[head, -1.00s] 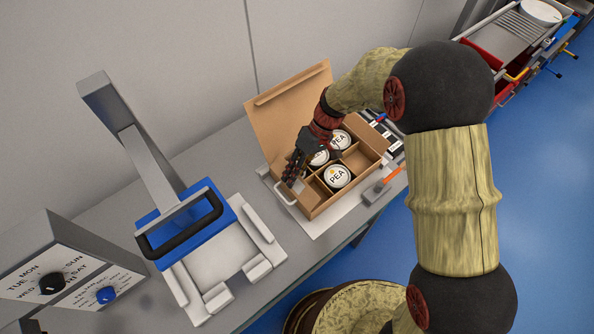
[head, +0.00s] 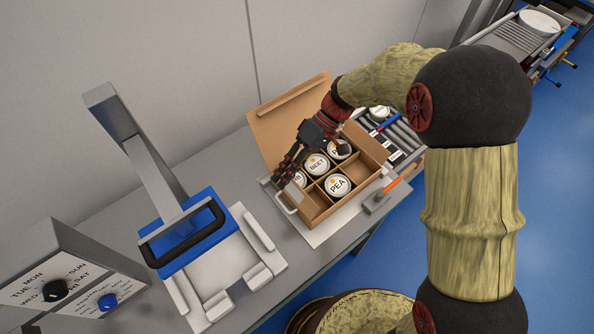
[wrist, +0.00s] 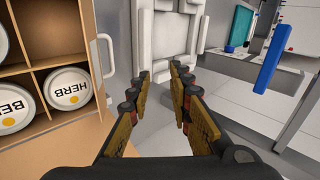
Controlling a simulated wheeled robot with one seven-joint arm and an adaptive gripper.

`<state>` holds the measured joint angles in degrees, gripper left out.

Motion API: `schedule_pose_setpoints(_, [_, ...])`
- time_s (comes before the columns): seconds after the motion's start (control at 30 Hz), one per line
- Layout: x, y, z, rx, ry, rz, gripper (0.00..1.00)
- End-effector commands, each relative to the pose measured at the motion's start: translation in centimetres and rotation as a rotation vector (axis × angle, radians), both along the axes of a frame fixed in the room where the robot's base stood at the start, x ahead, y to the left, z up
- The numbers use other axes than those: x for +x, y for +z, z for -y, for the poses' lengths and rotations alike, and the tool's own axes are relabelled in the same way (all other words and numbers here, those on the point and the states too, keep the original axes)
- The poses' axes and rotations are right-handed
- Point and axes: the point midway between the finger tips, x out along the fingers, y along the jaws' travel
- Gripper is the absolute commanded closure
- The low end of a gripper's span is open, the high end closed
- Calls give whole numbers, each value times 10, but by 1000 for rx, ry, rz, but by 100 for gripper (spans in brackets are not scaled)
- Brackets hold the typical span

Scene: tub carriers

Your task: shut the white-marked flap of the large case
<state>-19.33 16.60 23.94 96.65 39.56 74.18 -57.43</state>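The large case (head: 322,214) is a brown box with dividers on the grey bench, holding several white-lidded tubs. A brown flap (head: 284,108) with a strip along its top stands up open at the back. I cannot make out a white mark on it. A white loop handle (head: 285,203) is at the left end; it also shows in the wrist view (wrist: 105,66). My gripper (head: 284,174) is over the left end of the case, fingers pointing down-left. In the wrist view, the fingers (wrist: 160,86) are apart with nothing between them.
A white fixture with a blue block (head: 186,236) and black handle stands left of the case. A dial box (head: 66,280) is at front left. Bare bench shows between fixture and wall.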

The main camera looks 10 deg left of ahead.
Motion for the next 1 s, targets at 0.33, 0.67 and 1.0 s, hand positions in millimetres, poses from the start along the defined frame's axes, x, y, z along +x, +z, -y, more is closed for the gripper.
schedule_pose_setpoints(0.33, [-7, 11, -14, 192, -64, -152, 80])
schedule_pose_setpoints(0.67, [-7, 13, -15, 207, -69, -161, 80])
schedule_pose_setpoints(1.0, [38, -20, 36, -16, -29, 15, 80])
